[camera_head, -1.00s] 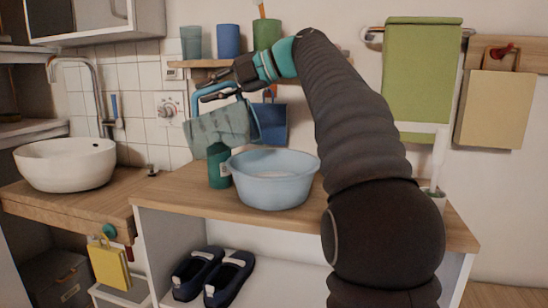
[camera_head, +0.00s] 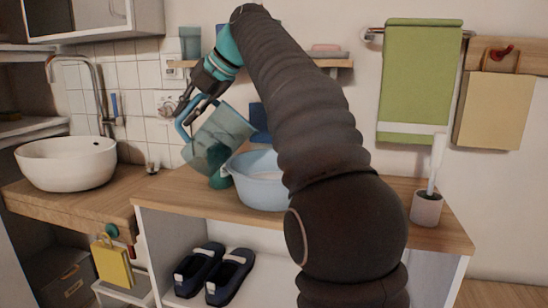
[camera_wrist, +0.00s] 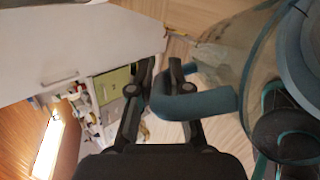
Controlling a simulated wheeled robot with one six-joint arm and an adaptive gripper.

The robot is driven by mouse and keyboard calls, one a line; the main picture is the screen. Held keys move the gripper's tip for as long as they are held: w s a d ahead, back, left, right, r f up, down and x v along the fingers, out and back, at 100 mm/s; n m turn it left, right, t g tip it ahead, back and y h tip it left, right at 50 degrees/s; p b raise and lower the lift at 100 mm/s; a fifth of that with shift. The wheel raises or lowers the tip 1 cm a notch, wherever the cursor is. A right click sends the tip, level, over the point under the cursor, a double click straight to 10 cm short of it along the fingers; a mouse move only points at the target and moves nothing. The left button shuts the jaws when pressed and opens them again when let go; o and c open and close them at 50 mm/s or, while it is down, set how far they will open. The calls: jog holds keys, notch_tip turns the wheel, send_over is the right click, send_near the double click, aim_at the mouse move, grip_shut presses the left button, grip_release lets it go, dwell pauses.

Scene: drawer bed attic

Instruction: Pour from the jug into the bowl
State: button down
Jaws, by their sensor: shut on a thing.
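The translucent blue-grey jug (camera_head: 224,134) hangs in the air at the left of the bowl, leaning to the right with its upper end toward the bowl side. My gripper (camera_head: 186,103) is shut on the jug's blue handle, at its upper left. In the wrist view the handle (camera_wrist: 200,104) passes between my gripper's fingers (camera_wrist: 160,95), and the clear jug wall shows at right. The light blue bowl (camera_head: 255,185) stands on the wooden counter, its right part hidden by my arm. No stream shows; the jug's contents are unclear.
A dark green canister (camera_head: 221,181) stands behind the jug, partly hidden. A white basin (camera_head: 66,165) is at left. A shelf (camera_head: 335,63) with cups hangs above. Dark shoes (camera_head: 228,277) lie below.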

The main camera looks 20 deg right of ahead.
aim_at(174, 125)
jog(key=shift+a+f+h+p, duration=0.2)
jog(key=shift+a+h+p, duration=0.2)
jog(key=shift+a+h, duration=0.2)
jog(key=shift+w+a+f+n+g+h, duration=0.1)
jog(key=shift+a+f+n+g+h, duration=0.25)
jog(key=shift+a+f+h, duration=0.7)
jog(key=a+f+n+h, duration=0.1)
jog(key=a+f+h, duration=0.2)
jog(key=f+h, duration=0.2)
jog(key=shift+w+a+f, duration=0.15)
jog(key=shift+f, duration=1.65)
jog(key=shift+g, duration=0.25)
